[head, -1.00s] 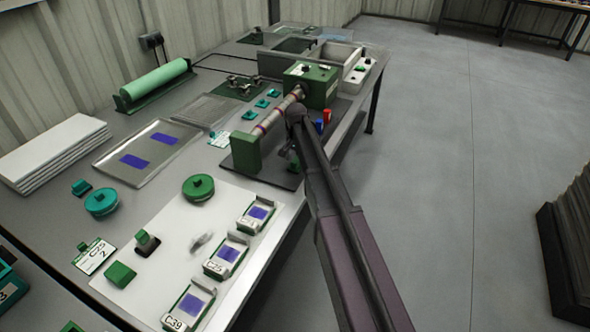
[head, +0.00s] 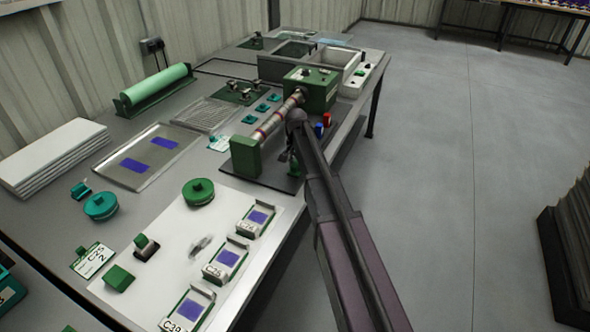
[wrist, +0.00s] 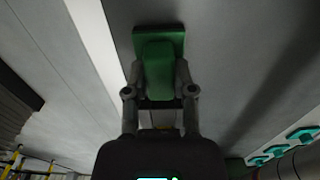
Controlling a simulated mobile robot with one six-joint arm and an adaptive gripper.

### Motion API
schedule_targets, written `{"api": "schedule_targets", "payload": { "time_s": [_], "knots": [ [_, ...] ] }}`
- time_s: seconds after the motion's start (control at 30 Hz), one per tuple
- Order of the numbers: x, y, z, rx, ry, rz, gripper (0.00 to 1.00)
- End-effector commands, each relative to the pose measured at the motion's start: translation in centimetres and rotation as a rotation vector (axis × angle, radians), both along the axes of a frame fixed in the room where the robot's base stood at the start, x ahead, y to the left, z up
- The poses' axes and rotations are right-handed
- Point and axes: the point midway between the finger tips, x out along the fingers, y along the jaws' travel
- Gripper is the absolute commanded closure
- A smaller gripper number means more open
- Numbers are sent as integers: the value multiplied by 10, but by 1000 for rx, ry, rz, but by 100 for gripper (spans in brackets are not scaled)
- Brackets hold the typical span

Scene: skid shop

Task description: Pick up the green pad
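My gripper (wrist: 160,80) reaches in over the bench beside the roller machine. In the wrist view its two fingers lie along both sides of a green block with a wider green plate at its far end, which I take as the green pad (wrist: 158,62). The fingers look closed on the block. In the head view a small green patch of the pad (head: 293,167) shows under my gripper, mostly hidden by the arm. I cannot tell whether it touches the dark base below.
The machine has a green end block (head: 245,157) and a green box (head: 311,88). Red and blue pieces (head: 322,127) stand close right of my arm. A white sheet (head: 175,230) carries another green block (head: 118,278) and several cradles. Open floor (head: 450,150) lies right.

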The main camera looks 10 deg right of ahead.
Motion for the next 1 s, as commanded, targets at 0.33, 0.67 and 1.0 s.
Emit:
{"api": "schedule_targets", "payload": {
  "time_s": [0.33,0.67,1.0],
  "knots": [
    [0,0,0,0,0,0,100],
    [0,1,9,0,0,1,100],
    [0,1,36,1,2,1,100]
  ]
}}
